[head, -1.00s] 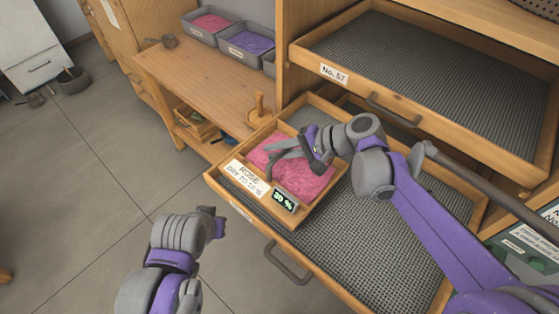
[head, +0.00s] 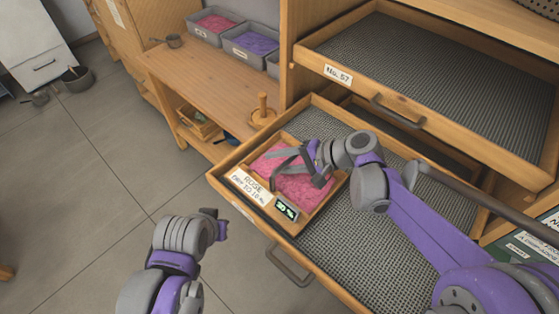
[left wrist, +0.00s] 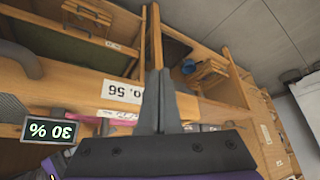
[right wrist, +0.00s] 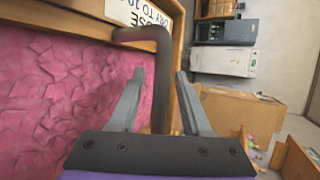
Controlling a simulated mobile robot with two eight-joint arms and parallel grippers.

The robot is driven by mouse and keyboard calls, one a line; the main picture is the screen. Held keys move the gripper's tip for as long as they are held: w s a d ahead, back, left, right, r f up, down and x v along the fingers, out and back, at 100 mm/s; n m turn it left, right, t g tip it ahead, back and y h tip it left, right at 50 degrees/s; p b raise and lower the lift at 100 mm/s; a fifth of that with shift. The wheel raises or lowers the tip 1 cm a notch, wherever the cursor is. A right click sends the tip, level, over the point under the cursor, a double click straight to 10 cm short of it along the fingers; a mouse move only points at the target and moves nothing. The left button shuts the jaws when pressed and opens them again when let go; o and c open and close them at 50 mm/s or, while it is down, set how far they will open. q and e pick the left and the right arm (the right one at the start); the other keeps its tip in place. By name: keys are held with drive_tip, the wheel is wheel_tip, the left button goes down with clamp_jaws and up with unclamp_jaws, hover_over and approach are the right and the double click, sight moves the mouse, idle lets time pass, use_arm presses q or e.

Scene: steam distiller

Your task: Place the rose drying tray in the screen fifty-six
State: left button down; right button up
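The rose drying tray (head: 312,214), a wooden tray of pink petals with a "ROSE" label and a "30 %" display, sits inside the front left part of the lower pulled-out screen (head: 372,262). It looks lowered onto the mesh. That screen's label reads "No. 56" upside down in the left wrist view (left wrist: 122,92). My right gripper (head: 283,163) is over the tray. In the right wrist view its fingers (right wrist: 160,85) stand apart, with the tray's dark arched handle (right wrist: 150,36) between them. My left gripper (head: 218,222) is shut and empty, left of the screen's front.
The upper screen "No. 57" (head: 440,75) is also pulled out, above and behind. A wooden bench (head: 200,85) with grey bins of pink and purple material (head: 250,42) stands at the back left.

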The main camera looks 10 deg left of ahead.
drive_tip(key=shift+d+r, duration=0.15)
drive_tip(key=shift+r, duration=0.1)
drive_tip(key=v, duration=1.1)
drive_tip(key=shift+d, duration=0.3)
drive_tip(key=shift+s, duration=0.15)
